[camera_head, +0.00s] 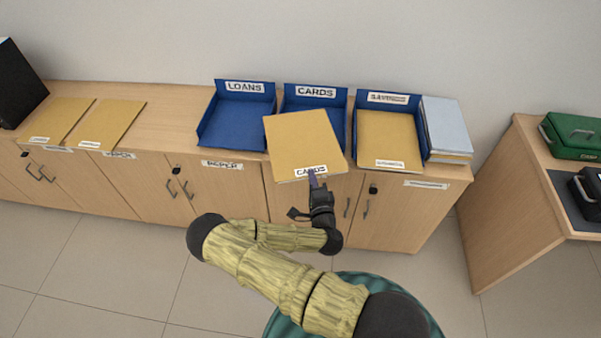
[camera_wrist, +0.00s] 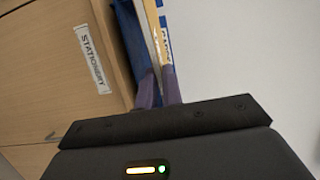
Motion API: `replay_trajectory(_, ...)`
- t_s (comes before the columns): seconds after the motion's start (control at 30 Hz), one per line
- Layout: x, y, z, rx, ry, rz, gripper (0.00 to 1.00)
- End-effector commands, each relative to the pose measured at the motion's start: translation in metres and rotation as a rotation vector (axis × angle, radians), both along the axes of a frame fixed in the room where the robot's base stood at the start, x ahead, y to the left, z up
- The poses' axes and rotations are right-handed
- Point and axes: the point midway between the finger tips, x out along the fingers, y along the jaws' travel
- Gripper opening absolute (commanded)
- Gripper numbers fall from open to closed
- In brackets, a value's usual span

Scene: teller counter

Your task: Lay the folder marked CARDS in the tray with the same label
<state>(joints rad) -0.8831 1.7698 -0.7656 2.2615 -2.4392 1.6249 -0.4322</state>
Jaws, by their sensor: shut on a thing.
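The yellow folder marked CARDS (camera_head: 302,142) is held by its near edge, label side up, in front of and partly over the blue CARDS tray (camera_head: 316,93). It hides much of that tray's floor and front. My gripper (camera_head: 314,182) is shut on the folder's edge beside its label. In the wrist view, my gripper's fingers (camera_wrist: 160,92) close on the folder's thin edge (camera_wrist: 157,35). Whether the folder touches the tray cannot be told.
The blue LOANS tray (camera_head: 238,131) on the left is empty. The right blue tray (camera_head: 378,99) holds a yellow folder (camera_head: 388,138). Grey-topped files (camera_head: 446,126) stand beside it. Two yellow folders (camera_head: 62,120) (camera_head: 109,124) lie at the cabinet's left, with bare top between.

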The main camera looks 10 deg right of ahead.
Motion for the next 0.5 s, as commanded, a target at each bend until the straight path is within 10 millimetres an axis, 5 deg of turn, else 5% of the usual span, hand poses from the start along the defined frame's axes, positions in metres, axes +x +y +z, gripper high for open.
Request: replay_trajectory(0.5,0.009,0.003,0.013,0.005,-0.004,-0.049,0.00)
